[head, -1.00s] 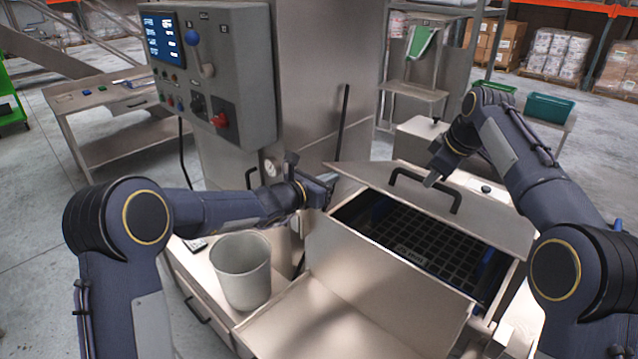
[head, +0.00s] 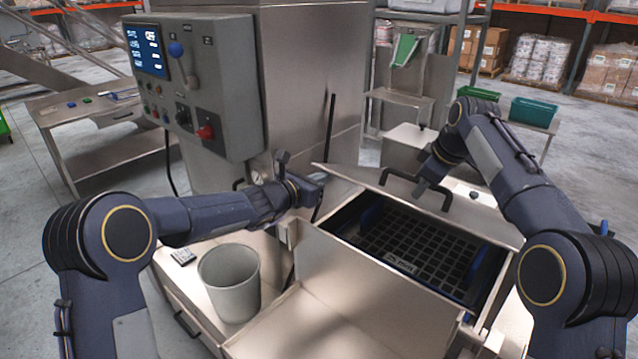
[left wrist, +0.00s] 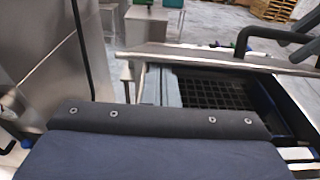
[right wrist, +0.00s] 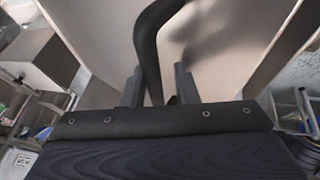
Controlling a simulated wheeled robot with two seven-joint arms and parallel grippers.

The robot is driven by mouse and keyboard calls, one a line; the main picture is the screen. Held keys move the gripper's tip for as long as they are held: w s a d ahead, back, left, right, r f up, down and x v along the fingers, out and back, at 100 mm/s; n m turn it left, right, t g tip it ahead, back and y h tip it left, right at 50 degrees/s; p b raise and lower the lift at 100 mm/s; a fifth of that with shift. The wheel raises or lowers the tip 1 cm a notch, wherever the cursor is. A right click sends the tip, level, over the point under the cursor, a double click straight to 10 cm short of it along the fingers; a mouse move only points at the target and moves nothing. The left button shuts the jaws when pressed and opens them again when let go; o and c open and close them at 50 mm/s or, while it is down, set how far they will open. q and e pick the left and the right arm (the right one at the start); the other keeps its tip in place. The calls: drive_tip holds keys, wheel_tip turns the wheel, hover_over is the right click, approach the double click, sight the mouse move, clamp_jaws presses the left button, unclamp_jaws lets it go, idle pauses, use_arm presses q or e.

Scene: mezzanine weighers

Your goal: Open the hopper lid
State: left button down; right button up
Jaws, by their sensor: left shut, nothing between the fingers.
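The hopper lid (head: 470,213) is a grey metal plate with a black bar handle (head: 416,188). It stands part-way open, and the dark grid (head: 410,243) inside the hopper shows below its edge. My right gripper (head: 426,183) is at the handle's right part. In the right wrist view its two fingers (right wrist: 158,88) stand apart with the black handle (right wrist: 149,50) passing between them; I see no firm grip. My left gripper (head: 318,182) is shut and empty beside the lid's left corner. Its fingers show side by side in the left wrist view (left wrist: 161,85).
A grey bucket (head: 230,283) stands on the bench left of the hopper. A control box (head: 205,85) and steel column (head: 310,75) rise behind my left arm. A thin black rod (head: 327,145) stands near my left gripper. A sloping metal panel (head: 375,285) fronts the hopper.

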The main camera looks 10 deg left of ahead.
drive_tip(key=shift+o, duration=0.4)
drive_tip(key=shift+a+f, duration=0.1)
drive_tip(key=shift+a, duration=0.15)
